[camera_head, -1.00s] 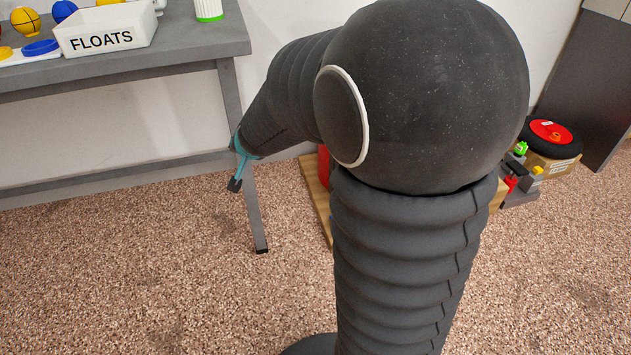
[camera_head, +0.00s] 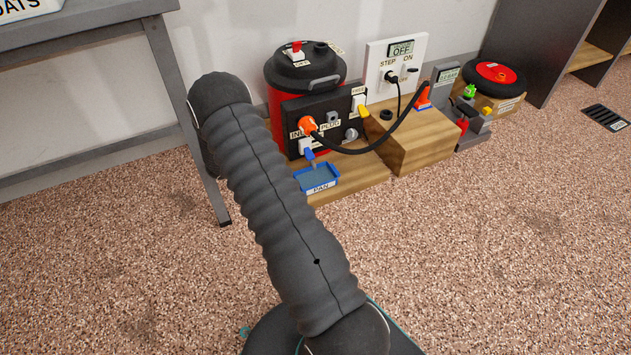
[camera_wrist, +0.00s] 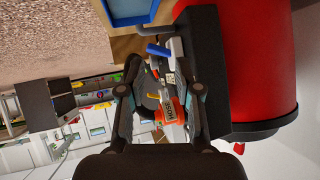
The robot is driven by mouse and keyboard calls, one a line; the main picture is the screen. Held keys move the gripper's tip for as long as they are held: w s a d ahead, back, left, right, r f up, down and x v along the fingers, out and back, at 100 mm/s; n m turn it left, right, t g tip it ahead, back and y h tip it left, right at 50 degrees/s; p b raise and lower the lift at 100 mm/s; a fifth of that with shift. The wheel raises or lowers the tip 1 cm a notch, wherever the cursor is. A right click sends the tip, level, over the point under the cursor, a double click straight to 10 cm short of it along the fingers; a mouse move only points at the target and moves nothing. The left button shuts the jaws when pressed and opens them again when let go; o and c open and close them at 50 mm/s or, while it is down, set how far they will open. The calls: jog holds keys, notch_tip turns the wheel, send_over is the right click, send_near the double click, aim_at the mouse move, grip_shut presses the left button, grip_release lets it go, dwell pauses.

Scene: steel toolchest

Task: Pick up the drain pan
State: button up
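The drain pan (camera_head: 317,182) is a small blue tray with a white PAN label. It sits on a low wooden platform in front of the red canister, below a grey and blue spout. In the wrist view, part of the blue pan (camera_wrist: 128,10) shows at the top edge. My gripper (camera_wrist: 158,78) is open in the wrist view, its fingers apart on either side of the view toward an orange HOSE-labelled piece. I see no contact with the pan. In the head view my arm hides the gripper.
A red canister (camera_head: 305,75) with a black panel stands behind the pan. A black hose (camera_head: 392,133) arcs right from its orange connector. A wooden block (camera_head: 412,145) is to the right; a grey table leg (camera_head: 190,130) is at left.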

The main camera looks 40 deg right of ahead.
jog(key=s+d+f+m+g, duration=0.2)
jog(key=s+f+g, duration=0.2)
jog(key=s+f, duration=0.3)
jog(key=b, duration=0.1)
send_near(321, 184)
jog(key=shift+h, duration=0.3)
jog(key=d+f, duration=0.1)
jog(key=s+d+f, duration=0.1)
jog(key=f, duration=0.1)
jog(key=shift+d+f, duration=0.15)
jog(key=shift+d, duration=0.25)
jog(key=shift+d+r+b+x, duration=0.15)
jog(key=shift+b+x, duration=0.15)
jog(key=shift+x, duration=1.25)
jog(key=shift+d+r+b+x, duration=0.15)
jog(key=shift+b+x, duration=0.15)
jog(key=shift+x, duration=1.2)
jog(key=shift+w+a, duration=0.15)
grip_shut()
